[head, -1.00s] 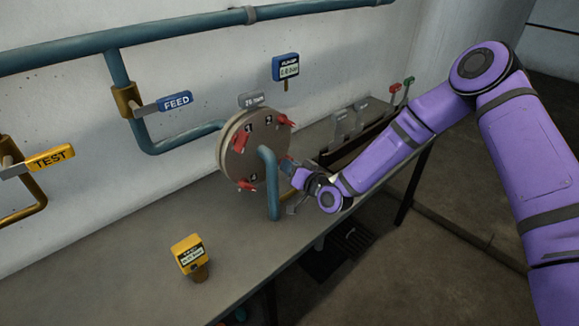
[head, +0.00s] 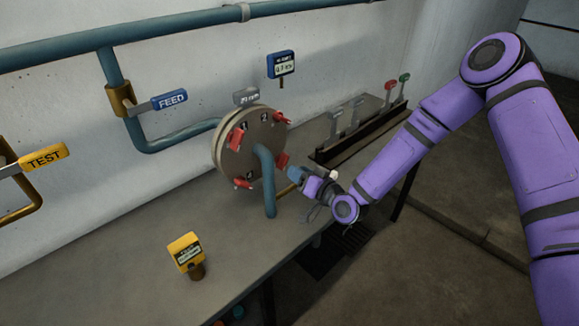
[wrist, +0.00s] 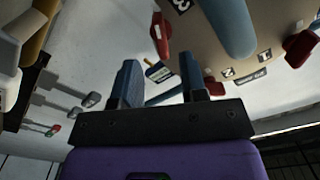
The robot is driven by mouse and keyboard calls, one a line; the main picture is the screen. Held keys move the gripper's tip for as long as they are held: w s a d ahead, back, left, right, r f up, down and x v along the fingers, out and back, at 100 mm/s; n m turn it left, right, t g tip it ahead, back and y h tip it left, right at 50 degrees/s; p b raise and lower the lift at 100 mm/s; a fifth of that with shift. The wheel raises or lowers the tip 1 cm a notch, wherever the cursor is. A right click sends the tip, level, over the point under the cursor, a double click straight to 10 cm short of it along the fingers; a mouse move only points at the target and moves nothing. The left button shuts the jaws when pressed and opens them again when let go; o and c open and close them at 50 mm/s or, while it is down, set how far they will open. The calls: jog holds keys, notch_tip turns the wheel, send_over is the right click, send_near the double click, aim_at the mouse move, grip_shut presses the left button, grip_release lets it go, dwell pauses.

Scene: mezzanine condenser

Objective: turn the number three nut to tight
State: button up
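The round flange plate (head: 262,135) stands upright on the bench with red nuts around its rim. The number three nut (head: 282,160) is the red one at the lower right. In the wrist view it is the red nut (wrist: 160,33) beside the "3" label (wrist: 181,4). My gripper (head: 298,176) is just right of and below this nut in the head view, apart from it. The wrist view shows its two blue fingers (wrist: 160,76) spread with nothing gripped between them. A blue pipe (head: 266,180) bends down from the plate's middle.
A blue display (head: 281,65) is above the plate and a grey tag (head: 245,96) at its top; their figures are unclear. A yellow display (head: 186,252) stands on the bench front. Levers (head: 389,92) rise from a dark rack at right. FEED (head: 169,100) and TEST (head: 45,157) handles are left.

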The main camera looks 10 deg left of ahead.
jog(key=shift+v, duration=2.45)
jog(key=w+d+r+n+g+h, duration=0.3)
jog(key=d+r+h, duration=0.3)
jog(key=d+r, duration=0.45)
jog(key=s+d+r+m+h, duration=0.2)
jog(key=s+d+r+h, duration=0.4)
jog(key=d+r, duration=0.6)
jog(key=s+d+r+m+g, duration=0.1)
jog(key=s+r, duration=0.3)
jog(key=s, duration=0.4)
jog(key=s+d+r+m+g+h, duration=0.1)
jog(key=s+d+r, duration=0.3)
jog(key=s, duration=0.5)
jog(key=s+d+r+m+g, duration=0.1)
jog(key=s+d+r+m, duration=0.1)
jog(key=s, duration=0.7)
notch_tip(320, 180, up, 3)
jog(key=shift+s+d+f+m+h, duration=0.15)
jog(key=shift+d+f+m+h, duration=0.2)
jog(key=shift+d, duration=0.3)
